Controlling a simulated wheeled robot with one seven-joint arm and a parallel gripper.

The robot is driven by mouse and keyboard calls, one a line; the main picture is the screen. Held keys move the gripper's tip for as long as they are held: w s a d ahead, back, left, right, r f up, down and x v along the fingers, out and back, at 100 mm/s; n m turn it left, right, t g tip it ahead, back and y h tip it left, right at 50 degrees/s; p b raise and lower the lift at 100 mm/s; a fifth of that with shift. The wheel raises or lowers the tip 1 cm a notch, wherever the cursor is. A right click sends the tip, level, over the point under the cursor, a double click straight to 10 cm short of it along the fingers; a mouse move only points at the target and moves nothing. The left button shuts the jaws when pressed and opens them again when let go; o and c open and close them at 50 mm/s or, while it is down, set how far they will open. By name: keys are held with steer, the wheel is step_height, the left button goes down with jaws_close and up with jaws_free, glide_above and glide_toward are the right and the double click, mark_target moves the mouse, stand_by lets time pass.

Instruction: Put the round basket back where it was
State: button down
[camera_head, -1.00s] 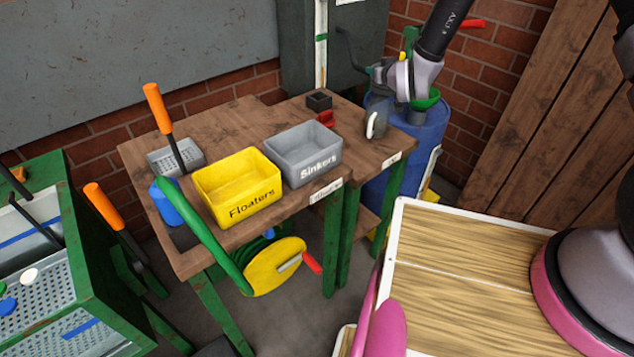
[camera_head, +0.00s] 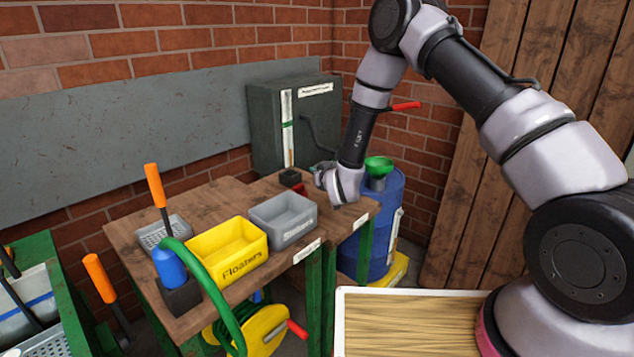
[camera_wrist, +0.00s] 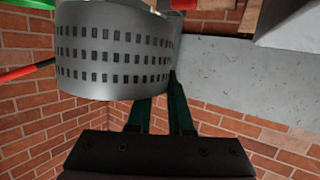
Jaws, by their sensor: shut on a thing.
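The round basket (camera_wrist: 115,50) is a silver metal ring with rows of small dark slots, in the upper left of the wrist view. My gripper (camera_wrist: 162,98) is shut on its wall at the near lower edge, with dark green fingers. Its top is cut off by the frame edge. In the head view my gripper end (camera_head: 322,176) is above the right part of the wooden bench (camera_head: 115,235), beside the grey Sinkers bin (camera_head: 285,222). I cannot make out the basket clearly there.
A yellow Floaters bin (camera_head: 228,255) and a blue bottle (camera_head: 168,267) stand on the bench. A small black box (camera_head: 290,178) is near my gripper. A blue barrel (camera_head: 370,240) with a green funnel (camera_head: 378,165) stands to the right. A grey cabinet (camera_head: 265,120) is behind.

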steer(key=shift+f, duration=1.55)
steer(key=shift+f, duration=0.3)
steer(key=c, duration=0.8)
jaws_free()
steer(key=shift+r, duration=0.1)
